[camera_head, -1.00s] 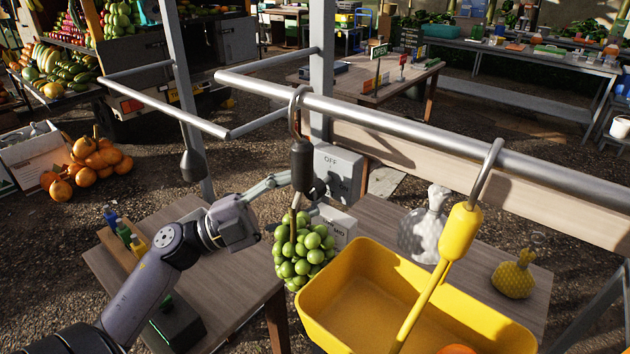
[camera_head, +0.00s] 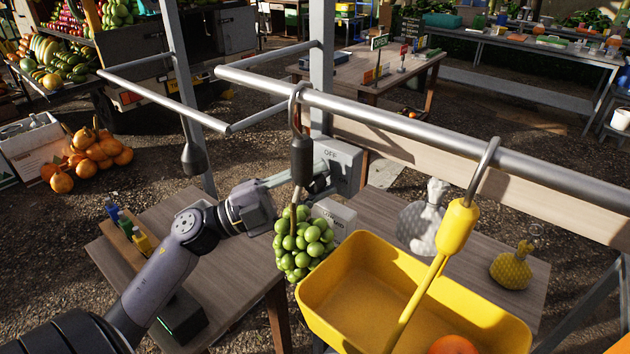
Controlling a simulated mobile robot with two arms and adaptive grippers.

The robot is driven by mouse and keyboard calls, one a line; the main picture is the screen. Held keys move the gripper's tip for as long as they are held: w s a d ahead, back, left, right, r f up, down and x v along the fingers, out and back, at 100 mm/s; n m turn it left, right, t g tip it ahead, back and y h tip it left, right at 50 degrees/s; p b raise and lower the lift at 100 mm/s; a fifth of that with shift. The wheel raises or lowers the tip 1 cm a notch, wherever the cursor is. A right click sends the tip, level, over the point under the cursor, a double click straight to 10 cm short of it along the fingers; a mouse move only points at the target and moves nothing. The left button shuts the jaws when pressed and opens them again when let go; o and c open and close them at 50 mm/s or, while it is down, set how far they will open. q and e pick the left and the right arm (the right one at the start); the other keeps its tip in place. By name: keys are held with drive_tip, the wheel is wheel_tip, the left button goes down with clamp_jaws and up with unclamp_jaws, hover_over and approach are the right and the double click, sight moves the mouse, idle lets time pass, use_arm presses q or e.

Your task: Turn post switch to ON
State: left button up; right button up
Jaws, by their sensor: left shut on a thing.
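The post switch (camera_head: 344,158) is a grey box on the metal post, with the word OFF readable near its top. The rest of its lettering and its knob are largely hidden behind my left gripper (camera_head: 318,178) and the dark hook weight. My left arm reaches in from the left past the hanging green grapes. The left gripper's fingers are at the box's front and closed on a small dark part there, apparently the switch knob. The knob's exact angle cannot be made out. My right gripper is not in view.
Green grapes (camera_head: 303,247) hang from a hook on the metal rail (camera_head: 420,133), close to my left wrist. A white bag (camera_head: 420,228) and a yellow net bag (camera_head: 511,268) lie on the wooden table. Small bottles (camera_head: 128,228) stand at left.

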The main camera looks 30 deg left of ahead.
use_arm(q)
clamp_jaws()
drive_tip(key=shift+r+m+g+p, duration=0.2)
drive_tip(key=shift+m+g+p, duration=0.5)
drive_tip(key=shift+m+p, duration=0.35)
drive_tip(key=m+g+y+p, duration=0.2)
drive_tip(key=p, duration=0.3)
drive_tip(key=m+g+y+p, duration=0.1)
drive_tip(key=m+y+p, duration=0.1)
drive_tip(key=p, duration=0.4)
drive_tip(key=shift+m+g, duration=0.4)
drive_tip(key=shift+m, duration=0.45)
drive_tip(key=shift+f+m+y+p, duration=0.2)
drive_tip(key=shift+m+y+p, duration=0.15)
drive_tip(key=shift+p, duration=0.65)
drive_tip(key=o, duration=0.7)
unclamp_jaws()
